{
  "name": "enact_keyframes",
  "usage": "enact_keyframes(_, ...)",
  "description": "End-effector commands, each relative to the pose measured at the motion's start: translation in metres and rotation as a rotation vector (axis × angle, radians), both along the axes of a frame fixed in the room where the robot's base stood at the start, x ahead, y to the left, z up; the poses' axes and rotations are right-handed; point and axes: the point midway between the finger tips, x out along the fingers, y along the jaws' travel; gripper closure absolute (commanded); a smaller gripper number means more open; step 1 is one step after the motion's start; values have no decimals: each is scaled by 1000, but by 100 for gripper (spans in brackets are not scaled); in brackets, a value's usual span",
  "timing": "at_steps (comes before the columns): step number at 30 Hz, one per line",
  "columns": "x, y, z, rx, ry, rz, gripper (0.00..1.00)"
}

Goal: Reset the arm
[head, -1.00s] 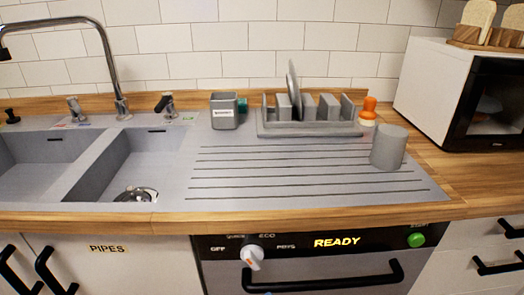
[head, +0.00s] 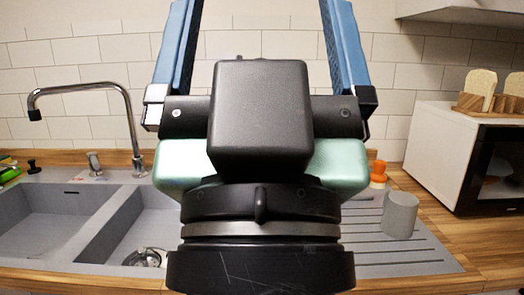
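My gripper (head: 258,45) fills the middle of the head view, close to the camera and pointing up. Its two blue fingers stand wide apart, and nothing shows between them except the tiled wall behind. The gripper is open and empty.
A grey cup (head: 400,214) stands upside down or upright, I cannot tell which, on the drainboard (head: 430,258). An orange-topped object (head: 378,172) is behind it. A microwave (head: 455,155) with a bread holder (head: 490,105) stands right. The sink (head: 50,217) and faucet (head: 132,120) are left.

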Motion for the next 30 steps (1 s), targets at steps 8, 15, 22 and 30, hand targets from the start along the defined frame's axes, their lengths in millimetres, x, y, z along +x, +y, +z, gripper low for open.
enact_keyframes(8,1,0,102,0,4,1,5)
enact_keyframes(15,2,0,157,-1,6,2,5)
enact_keyframes(22,2,0,170,-1,6,2,5)
enact_keyframes(30,2,0,168,0,6,3,5)
